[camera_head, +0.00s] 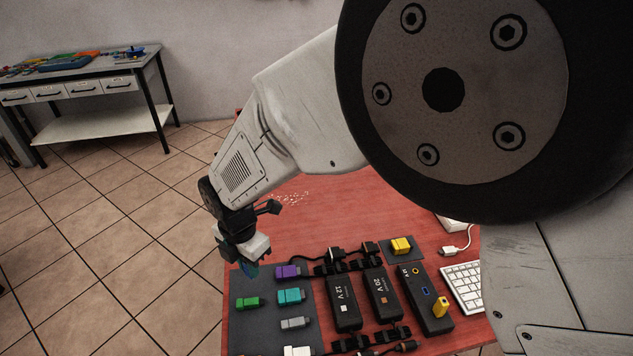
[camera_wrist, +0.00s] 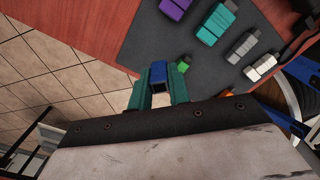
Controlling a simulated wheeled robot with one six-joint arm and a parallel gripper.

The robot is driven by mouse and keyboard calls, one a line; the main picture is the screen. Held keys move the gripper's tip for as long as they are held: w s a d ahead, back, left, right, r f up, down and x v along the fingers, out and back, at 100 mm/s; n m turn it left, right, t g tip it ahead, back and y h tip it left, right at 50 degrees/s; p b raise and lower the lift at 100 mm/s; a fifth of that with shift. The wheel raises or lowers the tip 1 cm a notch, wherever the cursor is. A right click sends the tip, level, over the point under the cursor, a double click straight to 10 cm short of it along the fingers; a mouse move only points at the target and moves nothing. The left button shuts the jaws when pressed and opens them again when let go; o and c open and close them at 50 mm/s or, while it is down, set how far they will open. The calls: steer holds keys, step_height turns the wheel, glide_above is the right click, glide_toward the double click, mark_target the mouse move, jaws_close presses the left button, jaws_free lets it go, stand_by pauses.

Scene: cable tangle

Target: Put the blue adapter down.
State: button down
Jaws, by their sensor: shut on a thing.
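My gripper (camera_head: 248,262) hangs over the back-left corner of the dark grey mat (camera_head: 262,338) on the red table. In the wrist view, its two teal fingers (camera_wrist: 159,84) are shut on the blue adapter (camera_wrist: 158,72), one finger on each side. In the head view only a small blue part of the adapter (camera_head: 252,271) shows below the fingers. It looks held above the surface; the exact height cannot be told. On the mat lie a purple adapter (camera_head: 288,272), a teal one (camera_head: 291,296), a green one (camera_head: 249,303) and a grey one (camera_head: 295,323).
A white adapter (camera_head: 297,351) lies at the mat's front. Black power bricks (camera_head: 344,306) with cables stand right of the mat. A yellow adapter (camera_head: 401,245) sits on a small pad, and a keyboard (camera_head: 465,287) lies farther right. The table's left edge is close to my gripper.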

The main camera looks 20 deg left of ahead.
steer(key=shift+w+a+f, duration=0.1)
steer(key=shift+w+a, duration=0.6)
steer(key=shift+a, duration=0.1)
steer(key=shift+f, duration=1.75)
steer(key=shift+f, duration=0.1)
steer(key=c, duration=1.3)
jaws_free()
